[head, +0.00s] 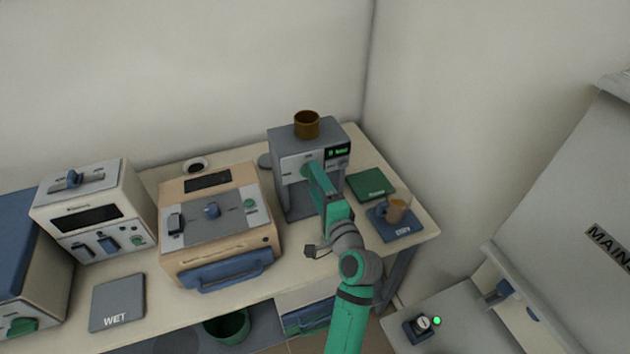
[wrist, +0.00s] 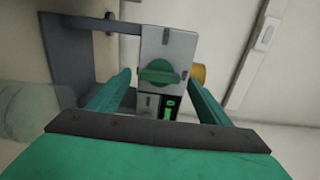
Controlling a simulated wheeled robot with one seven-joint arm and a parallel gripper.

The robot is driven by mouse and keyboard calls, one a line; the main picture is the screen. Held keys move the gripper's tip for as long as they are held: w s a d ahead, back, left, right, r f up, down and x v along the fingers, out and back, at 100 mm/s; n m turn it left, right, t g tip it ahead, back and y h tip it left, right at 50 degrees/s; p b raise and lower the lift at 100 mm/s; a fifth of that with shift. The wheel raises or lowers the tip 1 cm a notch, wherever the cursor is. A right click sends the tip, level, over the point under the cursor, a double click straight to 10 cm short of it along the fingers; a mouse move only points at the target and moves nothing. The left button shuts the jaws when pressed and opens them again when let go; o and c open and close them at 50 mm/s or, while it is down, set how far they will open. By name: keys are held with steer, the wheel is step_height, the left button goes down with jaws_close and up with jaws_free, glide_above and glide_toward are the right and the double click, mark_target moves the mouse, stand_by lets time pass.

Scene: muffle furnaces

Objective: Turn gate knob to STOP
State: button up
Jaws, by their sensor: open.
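The green gate knob (wrist: 159,72) sits on the pale front face of a grey machine (head: 292,190) with an orange-brown cup on its top. In the wrist view the knob lies between the two green fingers of my gripper (wrist: 158,78). The gripper is open, with a gap on each side of the knob, and does not grip it. In the head view my gripper (head: 315,174) is at the machine's upper front and covers much of that face. I cannot read the knob's markings. The display (head: 338,152) beside it is lit with green text.
The orange-brown cup (head: 307,124) stands on the machine. To its right are a green pad (head: 370,184) and a brown mug (head: 397,208) on a blue mat (head: 383,226). A beige furnace (head: 182,262) stands close on the left. A wall rises behind the table.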

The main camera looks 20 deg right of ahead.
steer(key=shift+w, duration=0.55)
steer(key=c, duration=1)
steer(key=shift+c, duration=0.2)
steer(key=shift+n, duration=8.9)
steer(key=shift+w+r, duration=0.1)
